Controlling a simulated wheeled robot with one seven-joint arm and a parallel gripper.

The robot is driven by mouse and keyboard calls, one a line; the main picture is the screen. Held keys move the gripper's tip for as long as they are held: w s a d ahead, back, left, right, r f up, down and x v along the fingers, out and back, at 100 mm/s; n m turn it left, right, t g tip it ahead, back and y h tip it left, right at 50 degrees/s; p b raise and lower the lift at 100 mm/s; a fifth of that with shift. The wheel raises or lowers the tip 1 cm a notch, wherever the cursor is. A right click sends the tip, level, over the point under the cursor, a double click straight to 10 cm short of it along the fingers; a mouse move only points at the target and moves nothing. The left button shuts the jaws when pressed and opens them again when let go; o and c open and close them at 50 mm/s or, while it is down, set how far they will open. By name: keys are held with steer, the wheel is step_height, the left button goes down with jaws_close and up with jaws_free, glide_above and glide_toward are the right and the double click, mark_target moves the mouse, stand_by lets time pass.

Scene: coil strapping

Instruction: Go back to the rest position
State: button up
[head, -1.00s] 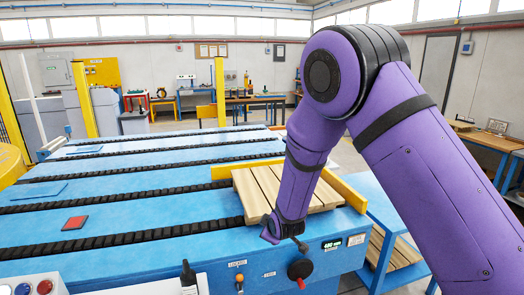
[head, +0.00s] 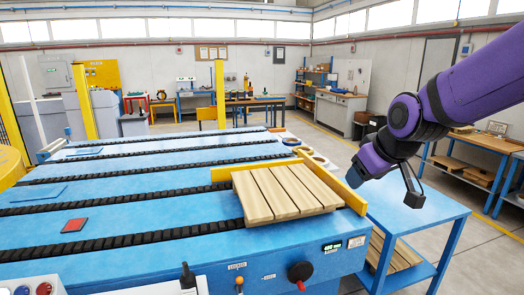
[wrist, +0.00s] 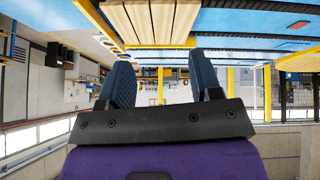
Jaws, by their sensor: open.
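My gripper (head: 355,177) is at the right in the head view, raised above the blue side table and just right of the yellow guide rail. In the wrist view its two dark ribbed fingers (wrist: 163,84) stand apart with nothing between them. The wrist view is upside down. A slatted wooden pallet (head: 285,190) lies on the blue conveyor table, against the yellow rails (head: 349,195). It also shows at the top of the wrist view (wrist: 150,20), apart from the fingers.
The blue conveyor table (head: 200,245) has several black belts and a red square pad (head: 74,225). A red knob (head: 300,271) and a display are on its front.

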steer(key=s+d+r+m, duration=0.1)
steer(key=s+d, duration=0.1)
steer(key=s, duration=0.5)
steer(key=s+d+r+m+g+h, duration=0.1)
steer(key=s+d+r+m, duration=0.1)
steer(key=s, duration=0.5)
steer(key=s+d+r+m, duration=0.2)
steer(key=s+d, duration=0.2)
steer(key=s, duration=0.3)
steer(key=shift+s+h, duration=0.3)
steer(key=shift+s, duration=0.05)
